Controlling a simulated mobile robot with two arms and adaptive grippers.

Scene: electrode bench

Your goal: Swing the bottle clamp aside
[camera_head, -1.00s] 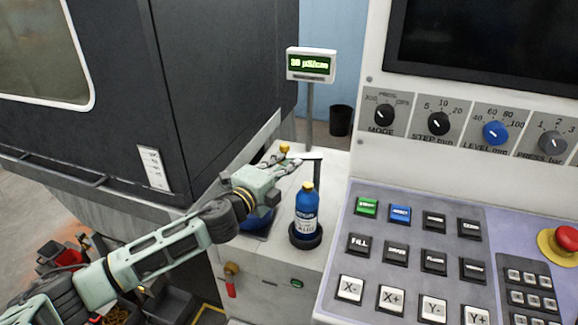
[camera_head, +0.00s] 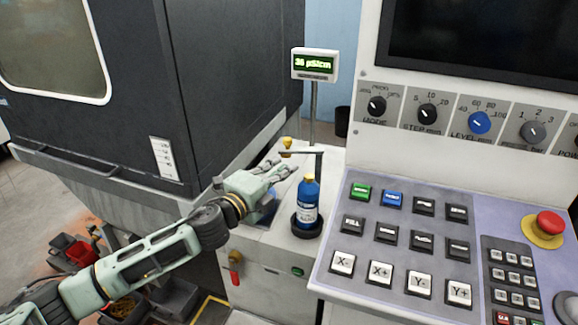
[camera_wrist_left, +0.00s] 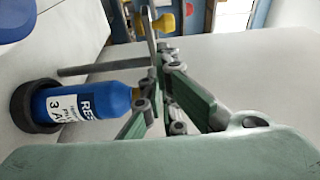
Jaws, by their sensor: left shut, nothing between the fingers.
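The blue bottle (camera_head: 307,204) with a yellow cap stands upright in a dark ring holder (camera_head: 306,229); it lies sideways in the left wrist view (camera_wrist_left: 90,104). The dark clamp arm (camera_head: 300,153) reaches left from the top of a thin post behind the bottle, with a yellow knob (camera_head: 286,142) at its left end. The knob also shows in the left wrist view (camera_wrist_left: 163,22). My left gripper (camera_head: 285,168) is shut and empty, left of the bottle cap and just below the clamp arm in the picture. I cannot tell whether it touches the arm. My right gripper is out of view.
A display (camera_head: 314,64) on a pole stands behind the bottle. The button panel (camera_head: 345,243) is close on the right. The dark machine cabinet (camera_head: 235,80) rises behind my left arm. Red and dark bins (camera_head: 78,252) sit low at left.

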